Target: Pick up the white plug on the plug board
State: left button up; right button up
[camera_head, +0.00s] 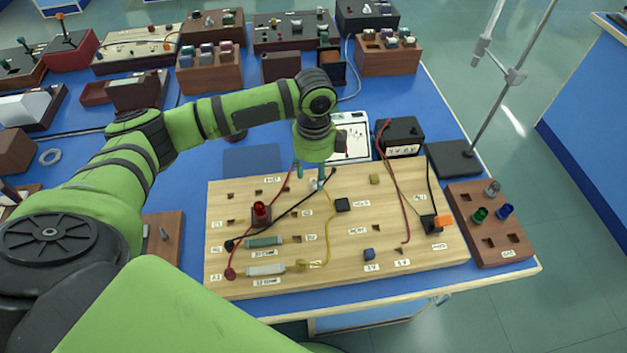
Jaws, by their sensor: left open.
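The plug board (390,220) is a pale wooden board with labels, sockets and wires, on the blue bench. A small white plug (313,185) appears near the board's upper middle, partly hidden by my gripper. My left gripper (311,174) reaches down over that spot from above, with its two teal fingers apart. The fingertips are very close to the white plug; I cannot tell whether they touch it. My right gripper is not in view.
A red part (261,213), a black block (343,205) and red, black and yellow wires crowd the board. A black box (402,138) and a stand base (454,158) stand behind it. A brown socket block (507,249) sits at right.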

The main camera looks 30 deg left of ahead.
aim_at(314, 180)
pick_arm(q)
notch_tip(314, 180, down, 2)
jog(key=shift+a+f, duration=0.1)
jog(key=shift+f, duration=0.4)
jog(key=c, duration=0.3)
grip_shut()
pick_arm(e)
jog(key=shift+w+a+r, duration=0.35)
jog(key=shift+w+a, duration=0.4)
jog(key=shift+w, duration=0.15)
pick_arm(q)
jog(key=shift+r, duration=0.15)
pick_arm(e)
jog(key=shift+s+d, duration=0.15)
